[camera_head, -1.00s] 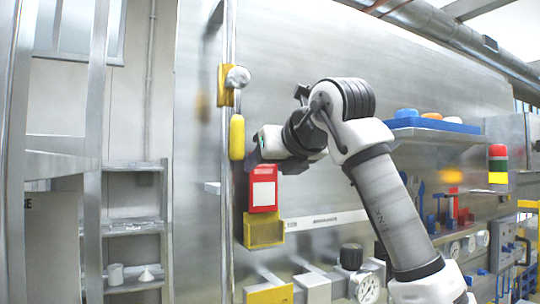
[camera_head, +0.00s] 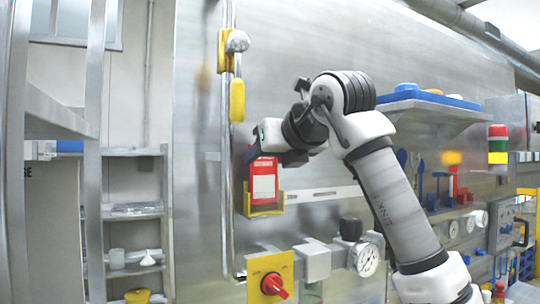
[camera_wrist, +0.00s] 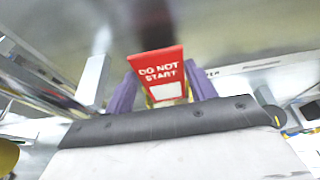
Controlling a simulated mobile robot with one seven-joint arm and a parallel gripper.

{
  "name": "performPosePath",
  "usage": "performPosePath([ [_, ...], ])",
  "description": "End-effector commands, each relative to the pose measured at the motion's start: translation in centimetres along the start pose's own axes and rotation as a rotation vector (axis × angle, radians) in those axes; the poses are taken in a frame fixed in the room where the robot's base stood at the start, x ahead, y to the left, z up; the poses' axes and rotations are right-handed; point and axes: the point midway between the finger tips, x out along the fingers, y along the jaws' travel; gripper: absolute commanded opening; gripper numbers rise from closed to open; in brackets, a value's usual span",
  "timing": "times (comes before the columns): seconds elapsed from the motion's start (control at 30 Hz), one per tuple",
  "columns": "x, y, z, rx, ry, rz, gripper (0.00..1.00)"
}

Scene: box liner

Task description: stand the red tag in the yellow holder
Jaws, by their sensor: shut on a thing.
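The red tag (camera_head: 264,168) with a white label is upright at the yellow holder (camera_head: 265,211) on the steel wall. Its lower part sits down within the holder's outline, between the holder's sides; its bottom edge cannot be made out clearly. My gripper (camera_head: 262,154) is at the tag's top edge and shut on it. In the wrist view the tag (camera_wrist: 158,65) reads "DO NOT START" and stands between my gripper's two purple fingers (camera_wrist: 163,88). Most of the holder is hidden there behind the tag and gripper.
A vertical rail with a yellow handle (camera_head: 237,100) runs just left of the holder. Below are a yellow plate with a red knob (camera_head: 274,286) and a gauge (camera_head: 367,259). A shelf with a blue tray (camera_head: 428,97) is at right. The wall above the holder is bare.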

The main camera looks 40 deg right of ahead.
Motion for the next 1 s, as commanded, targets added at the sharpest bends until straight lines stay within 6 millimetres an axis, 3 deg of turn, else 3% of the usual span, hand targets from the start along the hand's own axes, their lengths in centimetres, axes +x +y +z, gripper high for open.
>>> performPosePath([
  [0.07, 0.0, 0.0, 0.0, 0.000, 0.000, 0.000, 0.34],
  [0.1, 0.0, 0.0, 0.0, 0.000, 0.000, 0.000, 0.59],
  [0.27, 0.0, 0.0, 0.0, 0.000, 0.000, 0.000, 0.80],
  [0.67, -0.9, -0.1, 0.1, 0.000, -0.001, -0.002, 0.81],
  [1.0, -8.1, -0.1, 0.2, 0.000, -0.001, -0.004, 0.81],
])
